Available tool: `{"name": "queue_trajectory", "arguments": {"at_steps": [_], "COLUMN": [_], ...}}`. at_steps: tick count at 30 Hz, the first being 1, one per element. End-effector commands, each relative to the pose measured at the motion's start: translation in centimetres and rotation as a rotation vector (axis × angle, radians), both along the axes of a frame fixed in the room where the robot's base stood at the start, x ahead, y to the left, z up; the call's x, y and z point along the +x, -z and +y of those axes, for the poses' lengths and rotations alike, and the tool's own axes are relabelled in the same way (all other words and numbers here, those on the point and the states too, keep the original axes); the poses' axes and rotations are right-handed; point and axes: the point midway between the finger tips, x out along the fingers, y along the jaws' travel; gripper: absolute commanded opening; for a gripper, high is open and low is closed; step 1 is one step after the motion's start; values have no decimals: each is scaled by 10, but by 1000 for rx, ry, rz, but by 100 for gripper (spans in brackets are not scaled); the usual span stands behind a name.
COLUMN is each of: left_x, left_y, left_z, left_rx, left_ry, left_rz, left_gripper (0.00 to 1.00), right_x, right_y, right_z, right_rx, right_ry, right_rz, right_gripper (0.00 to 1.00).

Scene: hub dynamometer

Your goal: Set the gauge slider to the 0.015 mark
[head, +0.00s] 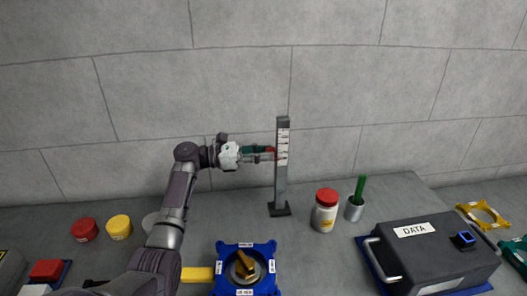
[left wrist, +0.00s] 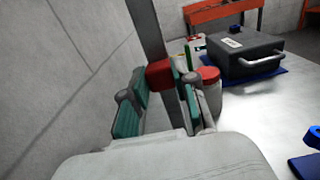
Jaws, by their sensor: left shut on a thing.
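The gauge is an upright grey post (head: 281,185) with a white marked scale (head: 282,136) on its upper part and a dark foot on the bench. Its red slider (head: 281,156) sits partway up the scale, below the top marks. The numbers are too small to read. My left gripper (head: 268,153) reaches in from the left at slider height. In the left wrist view, the green-padded fingers (left wrist: 160,95) are around the red slider (left wrist: 160,74), shut on it. My right gripper is not in view.
A white jar with a red lid (head: 326,210) and a cup with a green stick (head: 355,207) stand right of the post. A dark DATA case (head: 425,250) is further right. A blue hub fixture (head: 246,268) is in front. A concrete wall is behind.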

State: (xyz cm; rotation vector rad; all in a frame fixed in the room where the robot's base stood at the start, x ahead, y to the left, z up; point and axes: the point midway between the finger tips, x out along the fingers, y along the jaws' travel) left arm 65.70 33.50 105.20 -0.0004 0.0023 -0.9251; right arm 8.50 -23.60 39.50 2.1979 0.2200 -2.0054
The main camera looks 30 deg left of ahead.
Motion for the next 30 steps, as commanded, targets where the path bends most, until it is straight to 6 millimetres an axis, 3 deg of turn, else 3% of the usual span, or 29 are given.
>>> {"name": "queue_trajectory", "arguments": {"at_steps": [5, 6, 11, 22, 30], "left_x": [0, 0, 0, -3, -32], "left_y": [0, 0, 0, 1, 1], "left_z": [1, 1, 1, 5, 44], "left_rx": [-1, -1, -1, 0, 1], "left_ry": [-2, -2, -2, -2, -4], "left_rz": [-4, -4, -3, -1, -1], "left_gripper": [0, 30, 54, 54, 54], "right_x": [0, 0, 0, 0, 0], "right_y": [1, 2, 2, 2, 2], "right_z": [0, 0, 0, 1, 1], "right_rx": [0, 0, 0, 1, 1], "right_ry": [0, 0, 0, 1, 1], "right_rz": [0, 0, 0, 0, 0], "right_gripper": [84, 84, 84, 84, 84]}}
